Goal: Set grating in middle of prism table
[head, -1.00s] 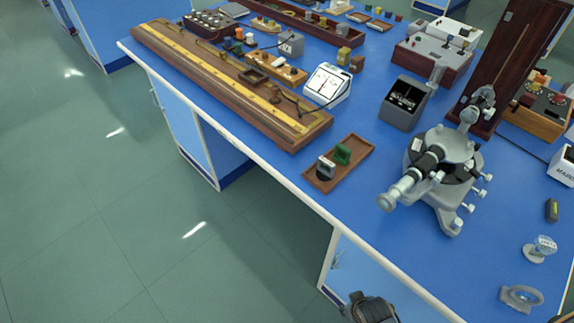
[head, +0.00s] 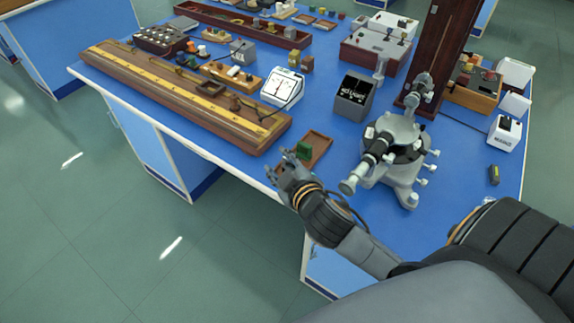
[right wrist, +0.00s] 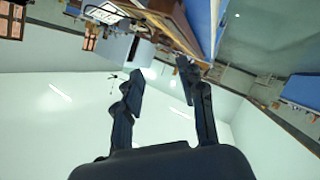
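The spectrometer (head: 402,183) stands on the blue bench, with its round prism table (head: 397,127) on top near its middle. A small wooden tray (head: 322,150) lies to its left near the bench edge. A green block (head: 304,149) stands in the tray. The tray's near-left part is hidden behind my right gripper, so I cannot make out the grating there. My right gripper (head: 283,172) is beside the tray, over the bench's front edge. In the right wrist view its fingers (right wrist: 160,74) are apart with nothing between them. My left gripper is out of view.
A long wooden bench with a yellow scale (head: 190,90) lies left of the tray. A white meter (head: 283,88) and a dark box (head: 354,97) stand behind. A tall dark wooden post (head: 433,60) rises behind the spectrometer. Open floor lies front left.

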